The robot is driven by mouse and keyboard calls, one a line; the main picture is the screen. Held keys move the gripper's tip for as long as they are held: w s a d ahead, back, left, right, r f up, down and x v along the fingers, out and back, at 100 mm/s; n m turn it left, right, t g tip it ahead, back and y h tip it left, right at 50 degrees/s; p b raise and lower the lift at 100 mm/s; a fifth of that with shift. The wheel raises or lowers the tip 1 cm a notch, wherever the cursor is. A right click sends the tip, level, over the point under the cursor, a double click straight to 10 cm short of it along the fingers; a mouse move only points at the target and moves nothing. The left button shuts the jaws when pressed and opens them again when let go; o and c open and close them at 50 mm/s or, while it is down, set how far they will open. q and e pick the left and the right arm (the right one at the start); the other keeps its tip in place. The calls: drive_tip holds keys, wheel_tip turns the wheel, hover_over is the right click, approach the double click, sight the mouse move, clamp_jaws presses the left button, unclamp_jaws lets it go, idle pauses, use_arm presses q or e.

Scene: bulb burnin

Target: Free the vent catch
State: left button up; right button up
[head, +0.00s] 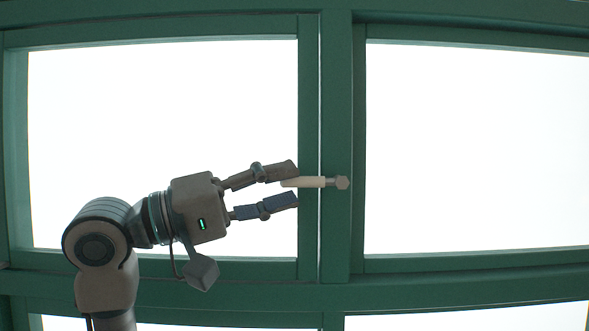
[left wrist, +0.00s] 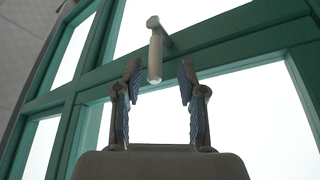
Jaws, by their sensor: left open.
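The vent catch is a pale, cream-coloured handle (head: 305,182) on a grey metal pivot (head: 342,183), fixed to the green upright between two window panes. In the head view the handle points left from the pivot. My left gripper (head: 296,184) is open, with its fingertips at the handle's free end. The upper finger overlaps the handle's tip in the picture; I cannot tell if they touch. In the left wrist view the handle (left wrist: 155,62) appears between and just beyond the two open fingertips (left wrist: 159,80). My right gripper is not in view.
A green window frame (head: 335,130) surrounds bright white panes. The left pane (head: 160,110) lies behind my arm, and the right pane (head: 470,150) is unobstructed. A green horizontal rail (head: 440,284) runs below the panes.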

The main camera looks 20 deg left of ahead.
sight(303, 184)
use_arm(q)
drive_tip(key=shift+x, duration=0.8)
drive_tip(key=shift+d+r, duration=0.1)
drive_tip(key=shift+d, duration=0.25)
drive_tip(key=shift+w+d, duration=0.1)
drive_tip(key=shift+d, duration=0.35)
clamp_jaws()
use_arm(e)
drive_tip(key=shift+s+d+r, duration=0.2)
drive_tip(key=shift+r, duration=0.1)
